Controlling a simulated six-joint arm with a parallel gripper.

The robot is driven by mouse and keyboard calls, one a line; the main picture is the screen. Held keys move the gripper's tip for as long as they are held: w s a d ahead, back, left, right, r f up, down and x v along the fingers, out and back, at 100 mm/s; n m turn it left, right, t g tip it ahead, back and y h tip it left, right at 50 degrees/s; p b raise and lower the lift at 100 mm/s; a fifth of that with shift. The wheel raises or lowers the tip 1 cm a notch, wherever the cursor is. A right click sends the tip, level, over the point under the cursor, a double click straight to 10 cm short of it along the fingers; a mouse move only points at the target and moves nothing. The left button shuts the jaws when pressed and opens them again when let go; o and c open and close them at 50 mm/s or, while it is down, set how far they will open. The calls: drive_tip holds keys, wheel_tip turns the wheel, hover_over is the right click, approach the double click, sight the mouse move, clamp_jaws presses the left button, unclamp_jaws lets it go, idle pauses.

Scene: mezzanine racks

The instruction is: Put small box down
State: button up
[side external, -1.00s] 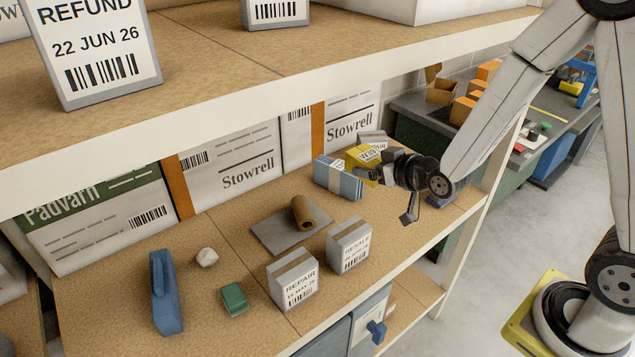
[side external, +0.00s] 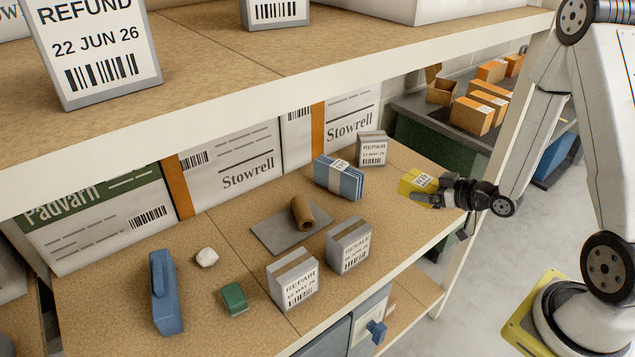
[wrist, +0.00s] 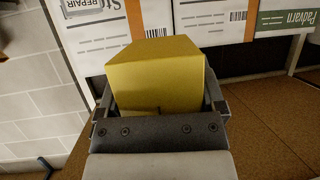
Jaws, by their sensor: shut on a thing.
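The small box is yellow with a white label. In the side external view the small box (side external: 418,181) is at the right end of the middle shelf (side external: 390,225), near the rack's upright. My gripper (side external: 436,193) is shut on it, coming in from the right. In the wrist view the small box (wrist: 157,78) sits between the two fingers of my gripper (wrist: 160,105). I cannot tell whether the box touches the shelf or hangs just above it.
A grey REPAIR box (side external: 372,149) and a blue banded bundle (side external: 338,178) stand left of the small box. Two more grey labelled boxes (side external: 349,246) (side external: 293,278) stand near the front edge. The upper shelf (side external: 300,65) overhangs. Bare shelf lies between the bundle and the front edge.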

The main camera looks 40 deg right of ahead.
drive_tip(key=s+d+f+n+y, duration=0.1)
drive_tip(key=s+d+f, duration=0.1)
drive_tip(key=s, duration=0.5)
drive_tip(key=shift+s+d+f, duration=0.2)
drive_tip(key=shift+d+f, duration=0.2)
drive_tip(key=shift+f, duration=0.3)
drive_tip(key=shift+w, duration=0.1)
drive_tip(key=w+d+f, duration=0.1)
drive_tip(key=w+f, duration=0.1)
drive_tip(key=w, duration=0.1)
drive_tip(key=w+d+f, duration=0.2)
drive_tip(key=w+f, duration=0.1)
drive_tip(key=w, duration=0.1)
drive_tip(key=w+d+f, duration=0.1)
drive_tip(key=w+f, duration=0.2)
drive_tip(key=w, duration=0.1)
drive_tip(key=shift+w+d, duration=0.2)
drive_tip(key=shift+w+d+f, duration=0.1)
drive_tip(key=shift+w+f, duration=0.2)
drive_tip(key=shift+f, duration=0.05)
